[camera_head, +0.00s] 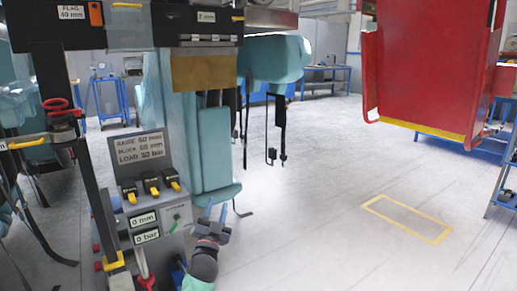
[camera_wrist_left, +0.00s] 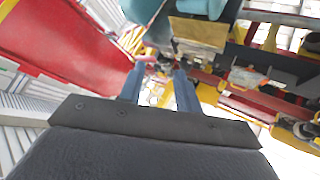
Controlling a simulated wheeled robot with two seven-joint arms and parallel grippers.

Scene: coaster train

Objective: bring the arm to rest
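My left gripper (camera_head: 214,218) shows low in the head view, its fingers pointing up and spread apart with nothing between them. It is just right of the control stand (camera_head: 157,215) with the black and yellow levers. The same gripper fills the lower part of the left wrist view (camera_wrist_left: 160,92), with two blue-grey fingers apart and empty. I cannot see it touch anything. My right gripper is in neither view.
Coaster seats with teal padding (camera_head: 214,150) hang behind the stand. A red panel (camera_head: 432,70) with a yellow lower edge hangs at the upper right. A yellow rectangle (camera_head: 407,219) is marked on the pale floor, which is clear right of the gripper.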

